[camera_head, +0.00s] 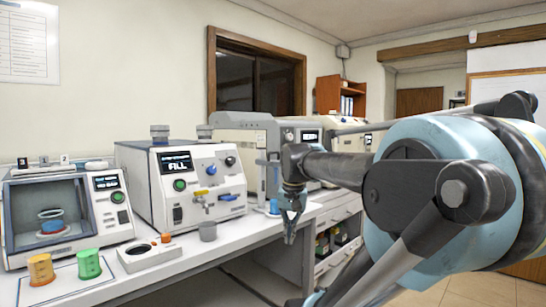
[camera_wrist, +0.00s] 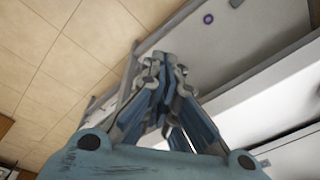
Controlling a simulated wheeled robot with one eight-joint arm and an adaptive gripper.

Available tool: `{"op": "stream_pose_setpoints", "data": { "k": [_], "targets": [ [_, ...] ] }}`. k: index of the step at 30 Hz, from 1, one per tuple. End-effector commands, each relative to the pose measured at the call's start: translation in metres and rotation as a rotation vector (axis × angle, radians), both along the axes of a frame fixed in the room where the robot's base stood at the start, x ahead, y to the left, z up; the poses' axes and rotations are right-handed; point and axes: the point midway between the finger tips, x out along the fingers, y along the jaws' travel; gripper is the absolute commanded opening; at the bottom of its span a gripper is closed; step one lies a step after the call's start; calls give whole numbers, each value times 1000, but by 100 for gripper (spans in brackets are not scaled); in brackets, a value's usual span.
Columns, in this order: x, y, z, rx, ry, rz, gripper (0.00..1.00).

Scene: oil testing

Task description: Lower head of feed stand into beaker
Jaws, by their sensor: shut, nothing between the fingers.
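My gripper (camera_head: 290,232) hangs pointing down in front of the bench edge, with its fingers together and empty. In the wrist view the closed fingers (camera_wrist: 160,66) point away from the camera. A tall grey stand-like machine (camera_head: 240,122) stands behind my gripper on the bench; it may be the feed stand, but my arm covers part of it. A small vessel with blue contents (camera_head: 273,208) sits at its foot, just left of my gripper and apart from it. Another beaker with blue contents (camera_head: 52,222) stands inside the chamber machine at the left.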

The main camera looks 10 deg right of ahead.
Motion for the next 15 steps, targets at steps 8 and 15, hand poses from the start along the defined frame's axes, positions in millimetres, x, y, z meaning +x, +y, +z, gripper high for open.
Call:
{"op": "stream_pose_setpoints", "data": {
  "k": [8,15],
  "targets": [
    [79,1,119,51,54,-272,0],
    [143,1,205,85,102,-509,0]
  ]
}}
